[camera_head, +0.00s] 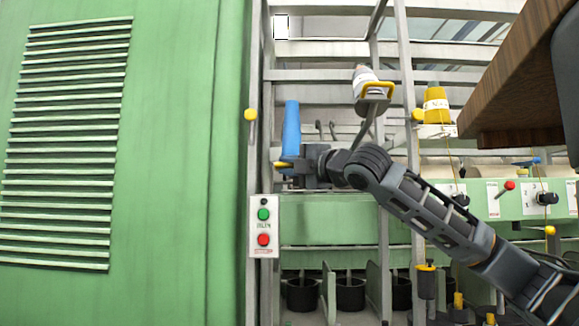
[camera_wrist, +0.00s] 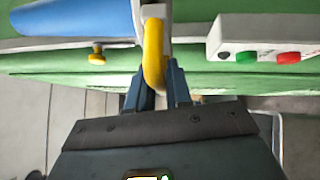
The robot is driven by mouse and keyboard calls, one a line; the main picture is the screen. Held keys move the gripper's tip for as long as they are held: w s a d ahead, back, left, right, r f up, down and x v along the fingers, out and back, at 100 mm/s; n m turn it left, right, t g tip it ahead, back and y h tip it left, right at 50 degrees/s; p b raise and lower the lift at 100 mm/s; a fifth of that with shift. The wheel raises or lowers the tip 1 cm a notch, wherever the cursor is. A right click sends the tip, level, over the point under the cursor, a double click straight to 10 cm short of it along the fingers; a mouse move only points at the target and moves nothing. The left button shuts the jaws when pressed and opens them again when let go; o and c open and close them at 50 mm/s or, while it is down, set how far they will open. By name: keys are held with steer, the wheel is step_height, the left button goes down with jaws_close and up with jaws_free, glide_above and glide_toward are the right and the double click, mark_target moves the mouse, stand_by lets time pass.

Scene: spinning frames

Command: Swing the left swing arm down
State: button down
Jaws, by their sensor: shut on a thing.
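The left swing arm carries a blue tapered bobbin (camera_head: 291,125) that stands upright beside the green cabinet. A yellow handle (camera_head: 284,164) sticks out just below the bobbin. My gripper (camera_head: 293,168) is at this handle, coming from the right. In the wrist view the curved yellow handle (camera_wrist: 154,52) lies between the two blue-grey fingers of my gripper (camera_wrist: 156,90), which are shut on it. The blue bobbin (camera_wrist: 75,17) is at the upper left there. The arm's pivot is hard to make out.
A green cabinet (camera_head: 170,160) fills the left. A control box (camera_head: 264,227) with green and red buttons is close below my gripper. A second arm with a white cone and yellow handle (camera_head: 378,90) stands to the right. A wooden slab (camera_head: 525,85) overhangs the upper right.

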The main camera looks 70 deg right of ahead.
stand_by(0.4)
steer(key=c, duration=1.2)
jaws_free()
steer(key=shift+o, duration=0.2)
steer(key=v, duration=0.7)
steer(key=shift+s+a, duration=0.2)
steer(key=shift+s, duration=0.15)
steer(key=shift+f, duration=0.15)
